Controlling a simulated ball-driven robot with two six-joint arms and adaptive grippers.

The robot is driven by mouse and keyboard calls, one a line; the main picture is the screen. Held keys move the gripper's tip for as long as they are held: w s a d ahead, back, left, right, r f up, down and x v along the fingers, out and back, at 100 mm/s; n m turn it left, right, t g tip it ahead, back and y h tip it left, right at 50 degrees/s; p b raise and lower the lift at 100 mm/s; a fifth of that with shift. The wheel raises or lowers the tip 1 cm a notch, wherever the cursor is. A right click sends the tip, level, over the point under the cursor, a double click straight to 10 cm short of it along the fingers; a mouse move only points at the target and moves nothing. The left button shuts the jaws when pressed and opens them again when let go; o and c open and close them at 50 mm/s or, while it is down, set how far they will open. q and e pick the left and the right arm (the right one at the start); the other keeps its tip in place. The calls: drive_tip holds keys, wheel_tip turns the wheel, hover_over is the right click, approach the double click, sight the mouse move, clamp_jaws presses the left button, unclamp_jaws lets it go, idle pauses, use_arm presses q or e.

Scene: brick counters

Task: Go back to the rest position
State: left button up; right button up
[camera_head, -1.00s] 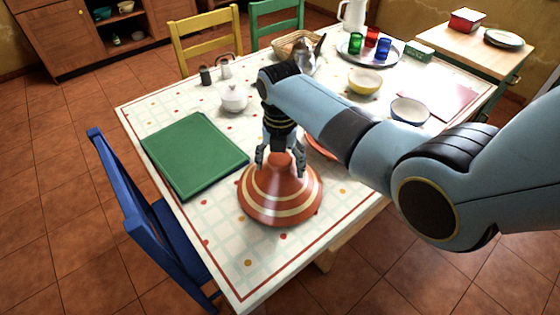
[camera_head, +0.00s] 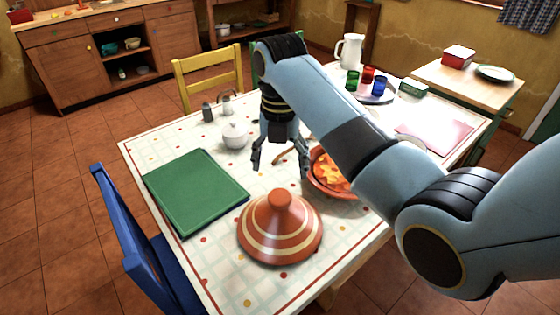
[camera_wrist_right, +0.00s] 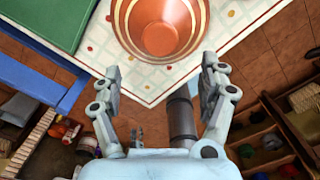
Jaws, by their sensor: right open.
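My right gripper (camera_head: 280,168) is open and empty. In the head view it shows above the table, behind the terracotta cone lid (camera_head: 281,228), and apart from it. The lid has cream rings and stands on the patterned tablecloth. In the right wrist view the lid (camera_wrist_right: 162,30) shows at the top, beyond the open fingers (camera_wrist_right: 165,82). A terracotta dish (camera_head: 329,172) with orange and yellow food lies to the right of the gripper, partly hidden by my right arm. My left gripper is not in view.
A green folder-like board (camera_head: 195,190) lies left of the lid. A white lidded pot (camera_head: 235,135) and shakers (camera_head: 208,112) stand behind it. A blue chair (camera_head: 125,240) stands at the left edge.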

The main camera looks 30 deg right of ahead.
idle(0.3)
drive_tip(key=s+d+f+m+t, duration=0.2)
drive_tip(key=s+d+m, duration=0.1)
drive_tip(key=s+m, duration=0.95)
drive_tip(key=s+r+m+t+h, duration=0.1)
drive_tip(key=s+r+m, duration=0.3)
drive_tip(key=s+m, duration=0.25)
drive_tip(key=s+r+m+t, duration=0.1)
drive_tip(key=s+r+m, duration=0.2)
drive_tip(key=s+m, duration=0.35)
wheel_tip(320, 180, down, 35)
drive_tip(key=d+m+g+b, duration=0.2)
drive_tip(key=m+b, duration=0.1)
drive_tip(key=b, duration=0.6)
drive_tip(key=s+d+f+g+b, duration=0.1)
drive_tip(key=s+f+b, duration=0.6)
drive_tip(key=s+f, duration=1.2)
wheel_tip(320, 180, down, 4)
drive_tip(key=shift+s+f, duration=0.25)
drive_tip(key=shift+s, duration=0.05)
